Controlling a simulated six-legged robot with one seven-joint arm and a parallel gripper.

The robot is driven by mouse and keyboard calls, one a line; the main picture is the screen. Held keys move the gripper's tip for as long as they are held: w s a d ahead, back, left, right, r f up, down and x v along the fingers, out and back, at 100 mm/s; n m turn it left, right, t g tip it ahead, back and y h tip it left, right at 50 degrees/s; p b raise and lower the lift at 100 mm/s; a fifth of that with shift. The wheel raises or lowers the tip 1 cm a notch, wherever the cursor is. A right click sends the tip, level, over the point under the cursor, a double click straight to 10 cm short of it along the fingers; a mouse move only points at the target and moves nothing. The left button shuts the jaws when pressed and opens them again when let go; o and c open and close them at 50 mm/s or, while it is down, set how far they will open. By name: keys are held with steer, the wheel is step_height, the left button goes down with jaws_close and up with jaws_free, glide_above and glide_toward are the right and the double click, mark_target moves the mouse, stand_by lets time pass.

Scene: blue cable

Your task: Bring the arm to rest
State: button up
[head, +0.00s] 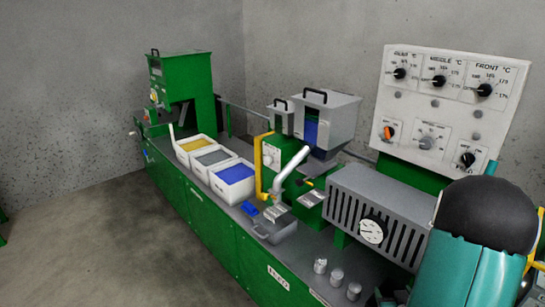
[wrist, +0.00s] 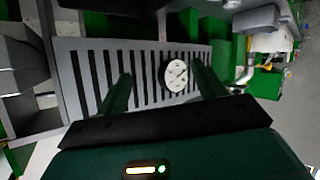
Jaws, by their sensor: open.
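My gripper (wrist: 160,88) is open in the wrist view, its two dark green fingers apart with nothing seen between them. Beyond the fingers lies the grey slotted barrel cover (wrist: 88,72) with a white round dial (wrist: 176,74). I cannot tell how far the fingers are from the cover. In the head view my teal and black arm fills the lower right corner, and the gripper's fingers are not seen there. The slotted cover (head: 345,207) and its dial (head: 373,231) stand just left of my arm.
A white control panel (head: 437,110) with knobs stands behind the cover. White bins (head: 232,180) of yellow, grey and blue pellets, a grey hopper (head: 330,110), a grey scoop (head: 272,229) and small metal cylinders (head: 337,277) are on the green bench (head: 215,230).

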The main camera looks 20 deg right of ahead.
steer(key=w+a+r+n+g+y, duration=0.1)
steer(key=w+a+r, duration=0.2)
steer(key=a+r, duration=0.45)
steer(key=w+a+r+n+g+y, duration=0.1)
steer(key=w+a+r+g+y, duration=0.15)
steer(key=a+r, duration=0.5)
steer(key=s+a+r+n+g+y, duration=0.1)
steer(key=s+a+r, duration=0.4)
steer(key=a, duration=0.4)
steer(key=s+a+r+g+y, duration=0.1)
steer(key=s+a+r+y, duration=0.1)
steer(key=s+a+r, duration=0.3)
steer(key=s+a, duration=0.2)
steer(key=a, duration=0.2)
steer(key=shift+r+n, duration=0.2)
steer(key=shift+n, duration=0.2)
